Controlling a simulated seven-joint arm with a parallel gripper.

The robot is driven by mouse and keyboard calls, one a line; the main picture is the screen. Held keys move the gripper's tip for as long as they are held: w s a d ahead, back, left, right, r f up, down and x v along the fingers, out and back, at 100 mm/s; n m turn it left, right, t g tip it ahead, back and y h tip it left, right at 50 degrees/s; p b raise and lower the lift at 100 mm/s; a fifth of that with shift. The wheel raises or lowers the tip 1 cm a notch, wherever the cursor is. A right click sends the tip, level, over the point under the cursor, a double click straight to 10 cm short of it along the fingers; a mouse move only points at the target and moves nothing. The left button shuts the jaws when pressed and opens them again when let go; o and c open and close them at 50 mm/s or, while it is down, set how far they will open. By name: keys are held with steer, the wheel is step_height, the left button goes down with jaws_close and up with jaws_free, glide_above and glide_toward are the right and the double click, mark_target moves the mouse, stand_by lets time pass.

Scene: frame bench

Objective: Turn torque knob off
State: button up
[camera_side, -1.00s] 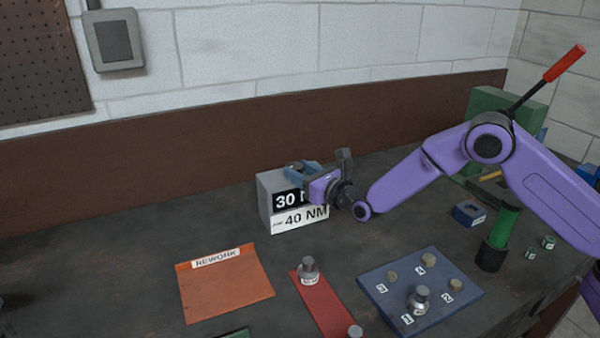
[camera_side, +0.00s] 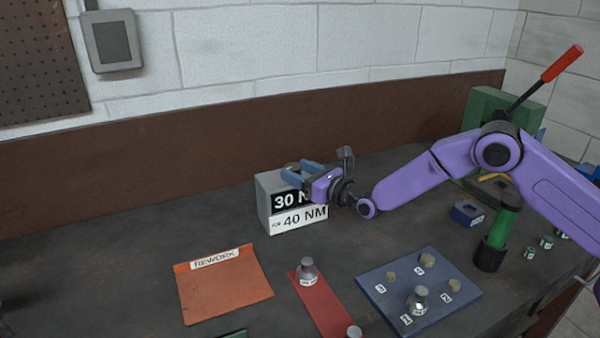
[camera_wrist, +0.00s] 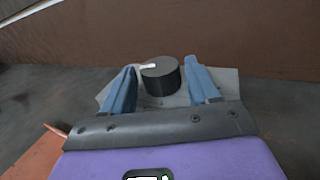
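The torque knob (camera_wrist: 162,80) is a dark round knob with a white pointer aimed left in the wrist view, on top of a grey box (camera_side: 264,205). The box front has a dark display reading "30 N", partly hidden by my wrist, and a white label reading "40 NM". My gripper (camera_side: 292,168) is over the box top. In the wrist view my gripper (camera_wrist: 161,65) has its two blue fingers apart, one on each side of the knob, with gaps between them and it. The knob is mostly hidden in the side view.
An orange REWORK mat (camera_side: 225,290) and a red strip (camera_side: 325,303) with metal parts lie in front. A blue numbered board (camera_side: 385,290) holds several parts at the front right. A green press (camera_side: 493,108) with a red-handled lever stands at the right. Bench left of the box is clear.

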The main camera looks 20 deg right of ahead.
mark_target(300, 171)
steer(key=shift+o, duration=0.3)
steer(key=shift+v, duration=2.55)
step_height(300, 171, up, 7)
steer(key=shift+a, duration=0.15)
